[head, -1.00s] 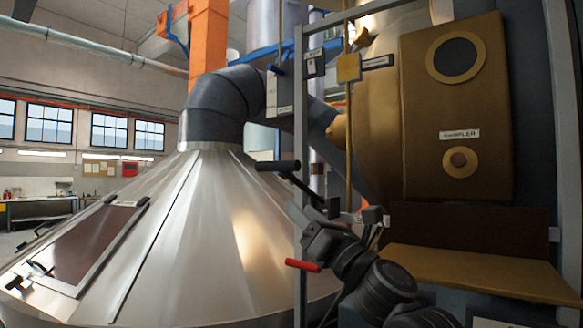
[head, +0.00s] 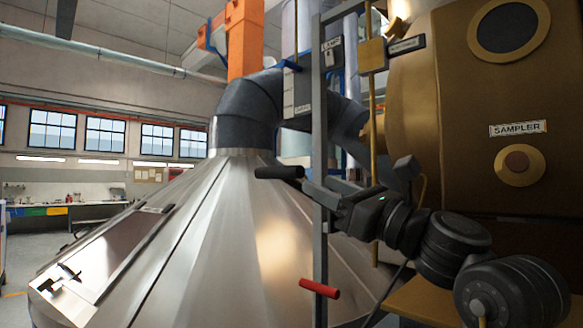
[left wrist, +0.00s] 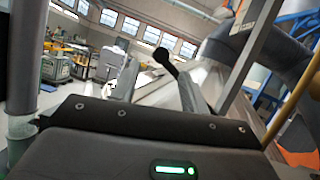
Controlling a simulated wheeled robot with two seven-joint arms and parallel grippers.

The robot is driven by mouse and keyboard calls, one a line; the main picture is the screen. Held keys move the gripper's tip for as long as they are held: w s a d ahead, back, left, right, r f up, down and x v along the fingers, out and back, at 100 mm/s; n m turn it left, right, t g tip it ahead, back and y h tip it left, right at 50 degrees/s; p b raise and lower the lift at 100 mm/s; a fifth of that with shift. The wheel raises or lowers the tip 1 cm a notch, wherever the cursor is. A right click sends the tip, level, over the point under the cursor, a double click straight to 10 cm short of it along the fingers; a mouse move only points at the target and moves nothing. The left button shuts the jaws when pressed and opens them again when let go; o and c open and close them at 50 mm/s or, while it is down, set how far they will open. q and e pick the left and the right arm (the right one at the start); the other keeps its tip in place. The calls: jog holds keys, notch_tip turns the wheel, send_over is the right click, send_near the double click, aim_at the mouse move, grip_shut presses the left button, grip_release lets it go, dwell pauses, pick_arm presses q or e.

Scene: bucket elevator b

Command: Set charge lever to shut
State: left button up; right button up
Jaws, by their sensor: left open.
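A lever with a black grip (head: 278,173) sticks out to the left by a grey upright post, in front of the steel cone. I cannot read a label on it, so I cannot tell whether it is the charge lever. A second lever with a red grip (head: 320,288) sits lower on the post. My left gripper (head: 326,195) is open beside the post, just right of the black grip. In the left wrist view its two fingers (left wrist: 157,68) stand apart, and the black grip (left wrist: 162,56) shows beyond and between them. Contact cannot be told. My right gripper is not in view.
The grey post (head: 320,130) and a thin brass rod (head: 373,110) stand close to my left gripper. A brass housing marked SAMPLER (head: 518,129) fills the right. The steel cone (head: 240,230) fills the lower middle. Open floor shows at far left.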

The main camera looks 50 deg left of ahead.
aim_at(288, 167)
pick_arm(q)
jog(key=shift+s+a+r+p, duration=0.25)
jog(key=shift+a+r+p, duration=0.55)
jog(key=shift+a, duration=0.2)
jog(key=p+x, duration=0.1)
jog(key=x, duration=0.1)
jog(key=p+x, duration=0.1)
jog(key=x, duration=0.1)
jog(key=p+x, duration=0.1)
jog(key=x, duration=0.2)
jog(key=shift+w+a+f, duration=0.1)
jog(key=shift+w+f, duration=0.15)
jog(key=shift+a, duration=0.3)
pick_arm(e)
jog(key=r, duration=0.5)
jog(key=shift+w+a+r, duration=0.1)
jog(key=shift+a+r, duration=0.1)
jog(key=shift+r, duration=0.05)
pick_arm(q)
grip_shut()
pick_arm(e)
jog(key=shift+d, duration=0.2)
